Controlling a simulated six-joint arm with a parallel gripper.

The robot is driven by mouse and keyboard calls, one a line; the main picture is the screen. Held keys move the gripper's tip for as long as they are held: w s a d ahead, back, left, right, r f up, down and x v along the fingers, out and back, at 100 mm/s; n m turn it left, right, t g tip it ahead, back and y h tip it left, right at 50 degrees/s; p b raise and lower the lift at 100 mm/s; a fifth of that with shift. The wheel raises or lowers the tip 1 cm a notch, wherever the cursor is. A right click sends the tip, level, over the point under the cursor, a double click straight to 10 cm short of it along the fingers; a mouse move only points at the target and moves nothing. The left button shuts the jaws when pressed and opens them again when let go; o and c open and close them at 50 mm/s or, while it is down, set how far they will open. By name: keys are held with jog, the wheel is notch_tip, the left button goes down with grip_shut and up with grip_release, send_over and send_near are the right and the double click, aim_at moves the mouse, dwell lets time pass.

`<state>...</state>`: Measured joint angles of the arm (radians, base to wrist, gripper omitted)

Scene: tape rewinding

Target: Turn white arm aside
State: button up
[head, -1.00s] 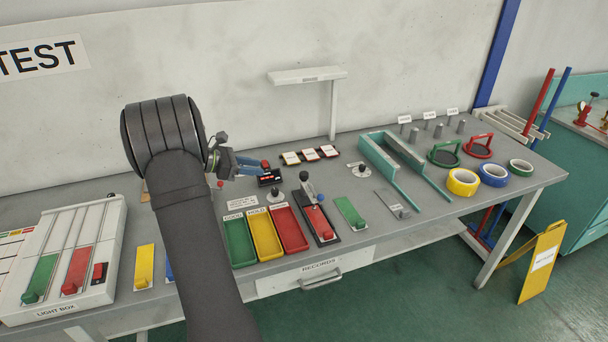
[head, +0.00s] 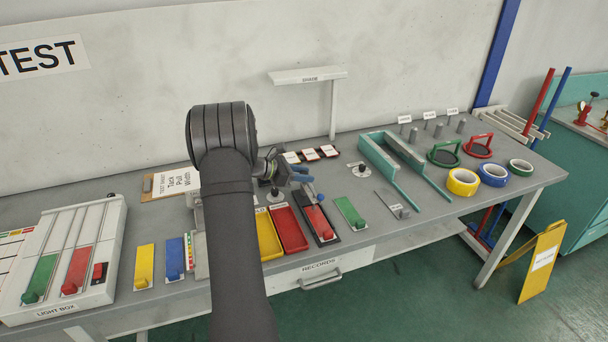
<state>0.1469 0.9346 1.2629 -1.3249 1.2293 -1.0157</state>
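A white arm (head: 306,76) with a label that seems to read SHADE stands out to the left from the top of a thin white post (head: 333,110) at the back of the bench. It is the only white arm I can make out. My gripper (head: 303,177) is below and a little left of it, low over the bench behind the red tray, apart from the white arm. Its blue fingers point right. They are small and overlap, so I cannot tell whether they are open or shut. I see nothing clearly held.
Small labelled blocks (head: 311,154) lie behind my gripper. A red tray (head: 289,229) and a black-based device with a red block (head: 318,222) stand in front. A teal channel (head: 378,160) is to the right. Air around the white arm is clear.

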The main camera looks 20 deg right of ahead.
jog(key=shift+d+f, duration=0.1)
jog(key=shift+d, duration=0.15)
grip_shut()
jog(key=shift+n+t, duration=0.3)
jog(key=shift+t, duration=0.1)
jog(key=n+t, duration=0.2)
jog(key=n+t+y, duration=0.1)
jog(key=n+t, duration=0.2)
jog(key=shift+s+t+y, duration=0.1)
jog(key=shift+t+y, duration=0.2)
jog(key=shift+n+t+y, duration=1.5)
jog(key=shift+n+t, duration=0.4)
jog(key=shift+n, duration=0.2)
jog(key=shift+n+t+y, duration=0.3)
jog(key=shift+n+y, duration=0.2)
